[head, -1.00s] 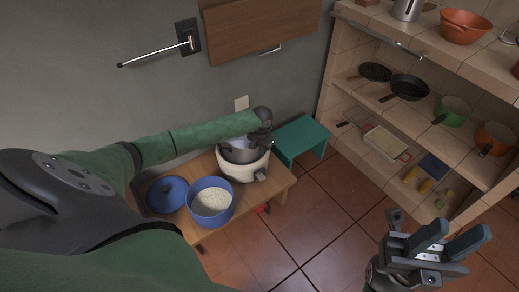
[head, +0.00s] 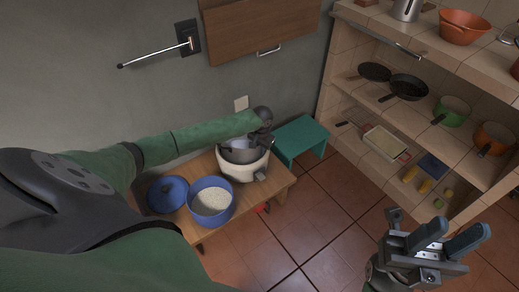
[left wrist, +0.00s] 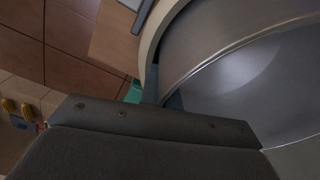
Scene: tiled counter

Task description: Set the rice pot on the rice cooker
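The white rice cooker (head: 243,173) stands on the small wooden table. The grey metal rice pot (head: 240,155) is at its top opening, partly inside; I cannot tell if it is fully seated. My left gripper (head: 263,137) is at the pot's far right rim. In the left wrist view, the pot (left wrist: 225,50) fills the right side beside the cooker's cream rim (left wrist: 152,40). The fingers (left wrist: 160,95) appear close together on the pot's rim, partly hidden by the gripper body. My right gripper (head: 450,243) is open and empty at the lower right, over the floor.
A blue pot of white rice (head: 211,219) and a blue lid (head: 166,194) are left of the cooker on the wooden table (head: 278,183). A teal stool (head: 300,138) stands right of it. Tiled shelves (head: 400,113) with pans are at the right.

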